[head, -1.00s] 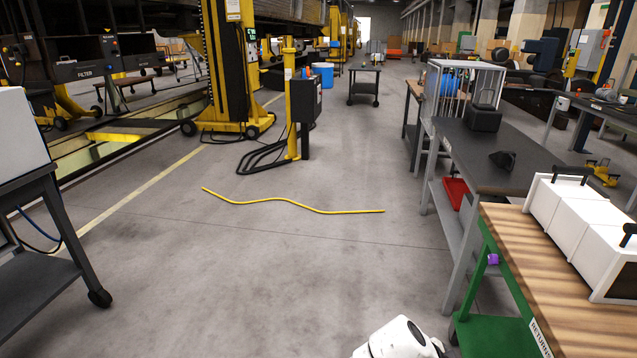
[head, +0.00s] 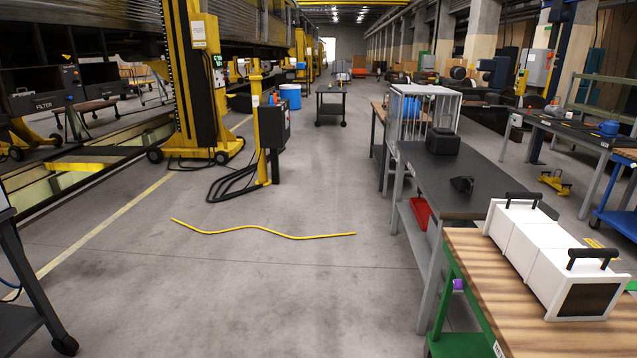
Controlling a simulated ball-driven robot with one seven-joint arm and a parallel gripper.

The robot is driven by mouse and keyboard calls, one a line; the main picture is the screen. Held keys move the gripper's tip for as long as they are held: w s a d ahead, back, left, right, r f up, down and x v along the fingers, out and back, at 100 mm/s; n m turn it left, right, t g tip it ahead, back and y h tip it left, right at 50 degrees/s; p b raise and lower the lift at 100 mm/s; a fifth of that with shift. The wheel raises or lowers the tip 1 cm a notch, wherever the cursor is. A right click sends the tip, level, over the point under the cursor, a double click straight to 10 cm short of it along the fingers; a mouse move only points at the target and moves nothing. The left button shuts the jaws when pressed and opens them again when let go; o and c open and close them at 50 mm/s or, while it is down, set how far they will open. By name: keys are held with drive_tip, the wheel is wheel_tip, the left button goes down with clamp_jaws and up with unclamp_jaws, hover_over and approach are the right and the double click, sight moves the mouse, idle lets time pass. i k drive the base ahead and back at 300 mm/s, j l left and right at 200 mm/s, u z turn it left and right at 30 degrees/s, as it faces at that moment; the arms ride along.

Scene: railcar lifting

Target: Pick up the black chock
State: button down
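A small black wedge-shaped piece (head: 462,185), which looks like the black chock, sits on the dark-topped grey workbench (head: 425,170) to the right of the aisle. It lies in front of a larger black box with a handle (head: 442,141) and apart from it. Nothing is seen touching the wedge. My gripper is not in view.
A wooden-topped green bench (head: 470,270) bearing a white case (head: 545,255) stands at the near right. A yellow cord (head: 265,229) lies across the floor. A yellow post with a black box (head: 272,125) stands left of centre. The middle aisle is mostly clear.

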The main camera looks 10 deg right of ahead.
sight(463, 184)
drive_tip(key=i+j+u, duration=0.1)
drive_tip(key=i+j, duration=0.15)
drive_tip(key=i, duration=0.3)
drive_tip(key=i+j+u, duration=0.1)
drive_tip(key=i, duration=0.45)
drive_tip(key=i+j+u, duration=0.1)
drive_tip(key=i+j, duration=0.2)
drive_tip(key=i, duration=0.25)
drive_tip(key=i+l+z, duration=0.15)
drive_tip(key=i+z, duration=0.2)
drive_tip(key=i, duration=0.45)
drive_tip(key=i+z, duration=0.35)
drive_tip(key=i, duration=0.45)
